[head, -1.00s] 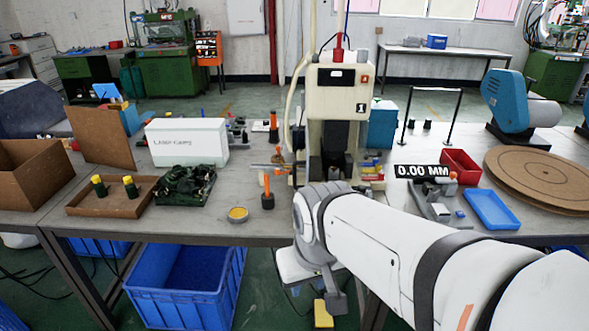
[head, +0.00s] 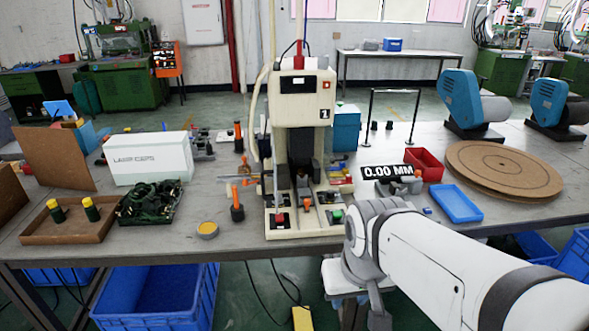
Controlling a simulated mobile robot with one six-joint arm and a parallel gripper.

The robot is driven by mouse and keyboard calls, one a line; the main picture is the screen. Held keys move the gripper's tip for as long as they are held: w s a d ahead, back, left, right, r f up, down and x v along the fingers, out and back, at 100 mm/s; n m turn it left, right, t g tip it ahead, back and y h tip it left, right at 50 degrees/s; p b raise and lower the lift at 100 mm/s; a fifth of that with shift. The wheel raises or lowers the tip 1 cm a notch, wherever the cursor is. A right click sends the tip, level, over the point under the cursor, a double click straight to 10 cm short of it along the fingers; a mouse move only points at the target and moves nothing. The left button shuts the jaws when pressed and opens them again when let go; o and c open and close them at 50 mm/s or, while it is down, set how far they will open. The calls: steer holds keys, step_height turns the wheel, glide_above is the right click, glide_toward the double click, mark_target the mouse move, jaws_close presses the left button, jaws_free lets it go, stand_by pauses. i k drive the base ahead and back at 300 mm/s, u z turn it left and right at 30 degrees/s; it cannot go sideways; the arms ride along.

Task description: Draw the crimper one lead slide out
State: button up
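Crimper one (head: 297,110) is a tall cream machine marked "1", upright near the table's front edge in the middle of the head view. Its low base (head: 292,232) faces me, with a red button (head: 280,219) on the left and a green button (head: 336,216) on the right. A small orange piece (head: 305,202) sits between them, in front of the dark tooling. Grey and orange parts (head: 242,181) stick out at its left side. I cannot tell which part is the lead slide. My white arm reaches in from the lower right, right of the base; no gripper fingers show.
An orange-topped black post (head: 237,200) and a yellow-topped round tin (head: 207,229) stand left of the crimper. A 0.00 MM display (head: 388,171), red bin (head: 424,165) and blue tray (head: 455,203) are to the right. Bare table (head: 110,244) lies along the front left edge.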

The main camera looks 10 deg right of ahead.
mark_target(304, 198)
steer(key=i, duration=1)
steer(key=z, duration=0.05)
